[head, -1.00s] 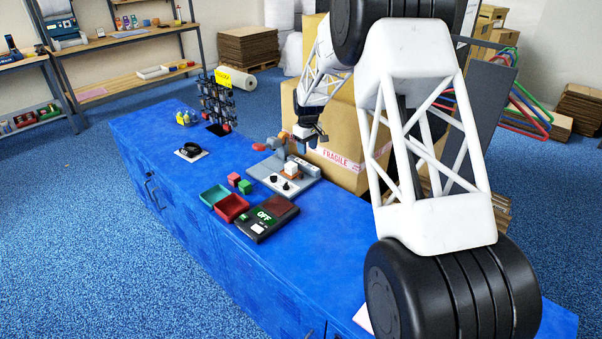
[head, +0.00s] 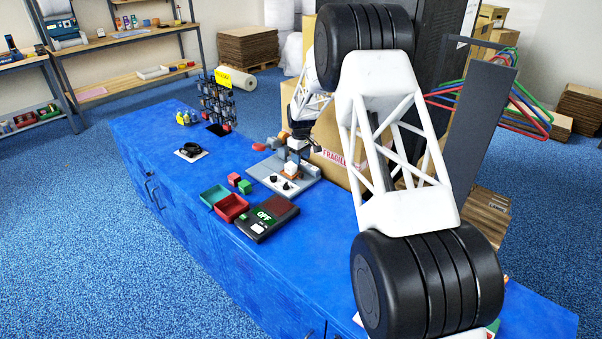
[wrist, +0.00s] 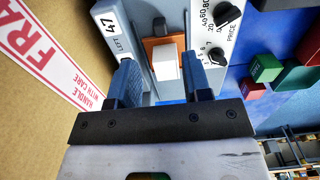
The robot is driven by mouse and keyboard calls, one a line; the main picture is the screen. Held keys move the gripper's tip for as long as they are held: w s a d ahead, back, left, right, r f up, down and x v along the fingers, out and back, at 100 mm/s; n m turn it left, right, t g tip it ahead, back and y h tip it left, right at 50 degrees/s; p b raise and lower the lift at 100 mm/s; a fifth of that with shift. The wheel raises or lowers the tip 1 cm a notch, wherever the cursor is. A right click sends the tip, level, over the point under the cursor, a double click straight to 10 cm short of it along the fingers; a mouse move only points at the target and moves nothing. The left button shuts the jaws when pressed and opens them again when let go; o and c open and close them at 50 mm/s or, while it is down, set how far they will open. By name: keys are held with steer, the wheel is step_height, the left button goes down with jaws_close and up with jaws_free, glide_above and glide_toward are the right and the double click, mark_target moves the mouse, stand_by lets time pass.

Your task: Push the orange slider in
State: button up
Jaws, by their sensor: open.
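My gripper (wrist: 163,76) is open in the wrist view, with one blue finger on each side of a white block (wrist: 165,62). The orange slider (wrist: 159,43) shows just beyond and beside that block, between the fingertips. I cannot tell whether the fingers touch either one. Both are on a grey panel (wrist: 142,22) with a "47 LEFT" label and a white strip with black PRICE knobs (wrist: 222,30). In the head view, my gripper (head: 299,150) hangs low over the back of the panel (head: 262,171); the orange slider is not clear there.
A FRAGILE carton (head: 343,160) stands close behind the panel. A green block (head: 244,187), a red block (head: 234,179), a teal tray (head: 212,195), a red tray (head: 232,207) and an OFF switch box (head: 266,220) lie in front.

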mark_target(301, 173)
steer(key=shift+f, duration=3.8)
steer(key=shift+c, duration=0.2)
jaws_close()
